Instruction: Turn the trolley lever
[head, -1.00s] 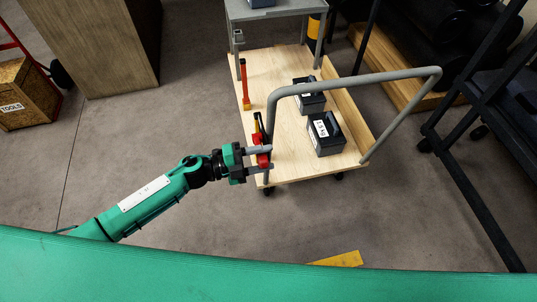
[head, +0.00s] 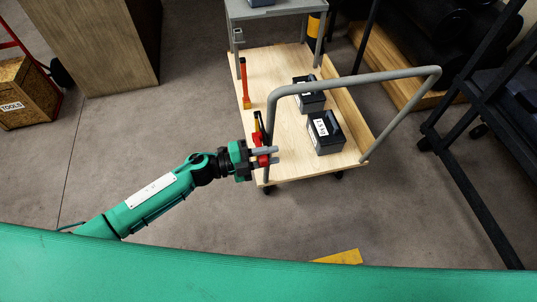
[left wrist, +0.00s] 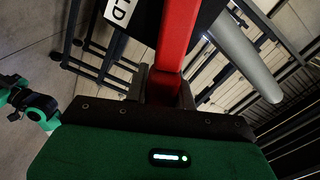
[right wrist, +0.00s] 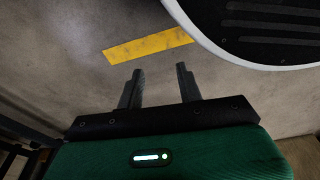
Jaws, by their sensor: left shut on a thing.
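The trolley (head: 290,165) has a light wooden deck and a grey tube handle (head: 350,81). The red lever (head: 257,139) is at the handle's near left post, with a dark and yellow part above it. My left gripper (head: 267,156) is shut on the lever, its fingers pointing right across it. In the left wrist view the red lever (left wrist: 178,45) runs up from between the fingers, beside a dark plate with a white label, partly cut off. My right gripper (right wrist: 158,78) is open and empty above the floor. It does not show in the head view.
A grey table (head: 275,12) is behind. A black rack (head: 470,190) stands at the right. A yellow floor strip (head: 340,257) lies in front.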

